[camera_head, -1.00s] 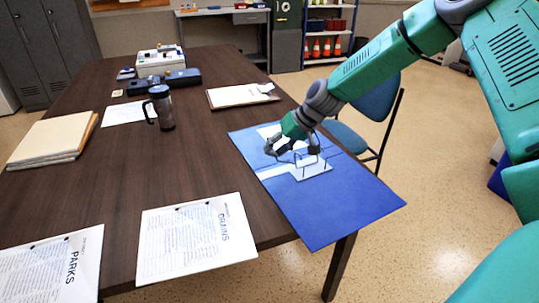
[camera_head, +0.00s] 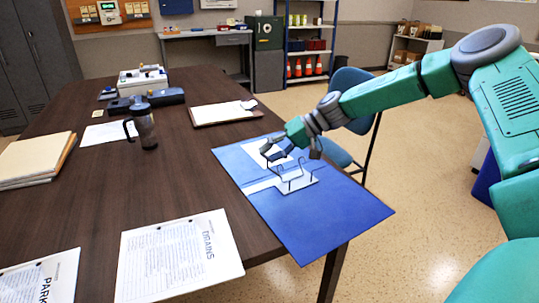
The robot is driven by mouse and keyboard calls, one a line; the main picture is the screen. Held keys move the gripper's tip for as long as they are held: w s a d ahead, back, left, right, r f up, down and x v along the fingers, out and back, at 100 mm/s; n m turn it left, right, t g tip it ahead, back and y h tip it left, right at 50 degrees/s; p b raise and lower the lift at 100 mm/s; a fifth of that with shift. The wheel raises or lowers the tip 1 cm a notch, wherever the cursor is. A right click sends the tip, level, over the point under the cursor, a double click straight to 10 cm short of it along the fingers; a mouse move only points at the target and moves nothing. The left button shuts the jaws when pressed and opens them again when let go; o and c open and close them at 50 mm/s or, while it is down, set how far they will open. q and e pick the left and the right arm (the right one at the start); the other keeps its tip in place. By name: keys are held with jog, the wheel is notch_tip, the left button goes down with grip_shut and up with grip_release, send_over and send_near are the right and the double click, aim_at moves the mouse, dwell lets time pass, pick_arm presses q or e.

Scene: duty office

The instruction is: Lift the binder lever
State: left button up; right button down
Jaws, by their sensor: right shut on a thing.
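The blue binder (camera_head: 335,218) lies open at the table's right edge, partly overhanging it. Its pale metal ring plate (camera_head: 298,184) carries thin dark wire rings, whose halves stand apart. My right gripper (camera_head: 290,157) comes in from the right and is just above the far end of the plate. It is shut on the binder lever, which its dark fingers largely hide. My left gripper is out of view.
Two printed sheets, DRAINS (camera_head: 178,256) and PARKS (camera_head: 42,280), lie at the near edge. A travel mug (camera_head: 145,128), a clipboard (camera_head: 222,112) and a folder stack (camera_head: 32,160) stand farther back. A blue chair (camera_head: 345,100) is beside the table. The middle tabletop is clear.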

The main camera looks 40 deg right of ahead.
jog(key=shift+s+f, duration=0.1)
jog(key=c, duration=1.2)
grip_release()
jog(key=shift+d, duration=0.1)
jog(key=shift+o, duration=0.2)
jog(key=shift+d, duration=0.1)
jog(key=v, duration=1.1)
jog(key=shift+d, duration=0.3)
jog(key=shift+s, duration=0.15)
